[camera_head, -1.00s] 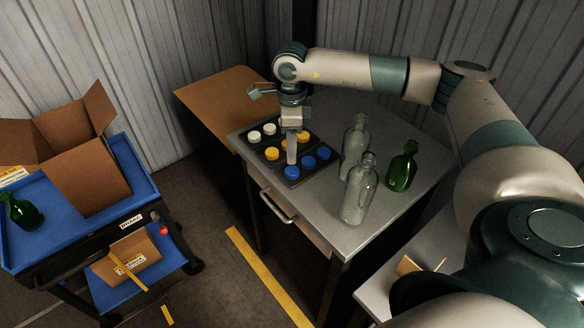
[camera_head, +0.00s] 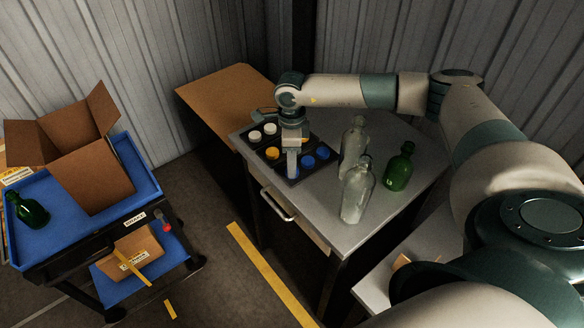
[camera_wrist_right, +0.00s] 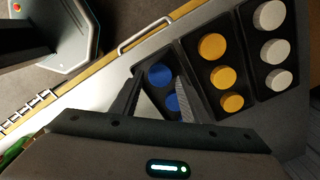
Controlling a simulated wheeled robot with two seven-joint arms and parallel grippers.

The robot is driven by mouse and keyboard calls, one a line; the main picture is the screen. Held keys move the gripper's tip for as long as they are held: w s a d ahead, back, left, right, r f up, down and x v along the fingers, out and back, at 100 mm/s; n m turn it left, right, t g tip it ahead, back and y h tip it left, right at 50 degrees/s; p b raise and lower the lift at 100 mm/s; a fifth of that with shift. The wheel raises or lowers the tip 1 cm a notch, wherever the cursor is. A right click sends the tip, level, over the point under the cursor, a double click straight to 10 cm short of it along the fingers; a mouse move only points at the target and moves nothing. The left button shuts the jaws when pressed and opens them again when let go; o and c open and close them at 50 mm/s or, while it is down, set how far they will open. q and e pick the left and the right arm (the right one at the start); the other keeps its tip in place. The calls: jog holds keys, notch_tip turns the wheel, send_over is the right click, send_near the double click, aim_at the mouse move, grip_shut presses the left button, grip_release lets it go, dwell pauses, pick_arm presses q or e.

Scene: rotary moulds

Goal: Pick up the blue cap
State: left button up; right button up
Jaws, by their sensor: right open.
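Blue caps (camera_head: 308,161) sit in the nearest compartment of a black tray (camera_head: 265,165) on the grey table. The nearest blue cap is hidden behind my right gripper in the head view. In the wrist view, a blue cap (camera_wrist_right: 160,75) shows between the fingertips, with another blue cap (camera_wrist_right: 172,103) partly behind the gripper. My right gripper (camera_head: 292,174) is open, pointing down over the blue compartment. It also shows in the wrist view (camera_wrist_right: 160,76). Nothing is held; I cannot tell whether the fingers touch the cap. My left gripper is out of view.
Yellow caps (camera_wrist_right: 224,76) and white caps (camera_wrist_right: 273,50) fill the neighbouring compartments. Clear bottles (camera_head: 357,190) and a green bottle (camera_head: 399,167) stand to the right of the tray. A blue cart (camera_head: 80,228) with an open cardboard box (camera_head: 88,178) is at left.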

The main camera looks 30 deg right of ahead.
jog(key=shift+f, duration=1.15)
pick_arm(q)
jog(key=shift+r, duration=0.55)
pick_arm(e)
jog(key=c, duration=0.8)
jog(key=shift+o, duration=0.2)
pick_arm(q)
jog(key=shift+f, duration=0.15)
pick_arm(e)
jog(key=shift+r, duration=0.15)
